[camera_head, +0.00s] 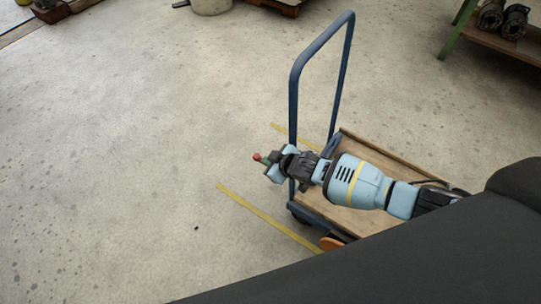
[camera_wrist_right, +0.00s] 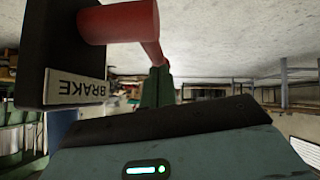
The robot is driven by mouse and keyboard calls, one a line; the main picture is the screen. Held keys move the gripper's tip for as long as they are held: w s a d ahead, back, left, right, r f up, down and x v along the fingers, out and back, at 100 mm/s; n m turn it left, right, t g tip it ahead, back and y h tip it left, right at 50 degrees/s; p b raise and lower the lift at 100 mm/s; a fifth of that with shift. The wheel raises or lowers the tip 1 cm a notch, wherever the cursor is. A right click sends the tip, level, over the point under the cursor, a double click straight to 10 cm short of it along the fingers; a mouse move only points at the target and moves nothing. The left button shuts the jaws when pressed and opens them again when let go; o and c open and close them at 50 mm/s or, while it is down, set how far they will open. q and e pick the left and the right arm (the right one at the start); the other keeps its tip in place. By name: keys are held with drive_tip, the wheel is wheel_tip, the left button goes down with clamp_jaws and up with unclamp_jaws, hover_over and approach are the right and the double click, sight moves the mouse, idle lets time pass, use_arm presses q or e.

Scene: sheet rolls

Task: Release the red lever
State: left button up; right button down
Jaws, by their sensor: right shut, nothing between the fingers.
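The red lever (camera_wrist_right: 125,22) shows large at the top of the right wrist view. It comes out of a dark block (camera_wrist_right: 62,50) that carries a pale label reading BRAKE (camera_wrist_right: 75,88). In the head view the lever is a small red spot (camera_head: 257,157) just beyond my right gripper (camera_head: 270,165), by the cart's handle. My right gripper is shut and empty. Its green fingers (camera_wrist_right: 157,88) are close to the lever's far end in the wrist view; I cannot tell whether they touch. My left gripper is not in view.
A cart with a wooden deck (camera_head: 352,217) and a blue upright handle (camera_head: 293,100) stands under my right arm. Yellow lines (camera_head: 262,215) mark the floor. A green-legged table (camera_head: 457,30) is at the top right. The floor (camera_head: 130,130) to the left is clear.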

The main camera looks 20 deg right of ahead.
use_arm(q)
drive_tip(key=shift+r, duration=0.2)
use_arm(e)
drive_tip(key=shift+a+f+g, duration=0.1)
drive_tip(key=shift+f+g, duration=0.1)
drive_tip(key=shift+g, duration=0.2)
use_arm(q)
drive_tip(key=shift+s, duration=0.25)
use_arm(e)
drive_tip(key=shift+f+h, duration=0.1)
drive_tip(key=shift+h, duration=0.2)
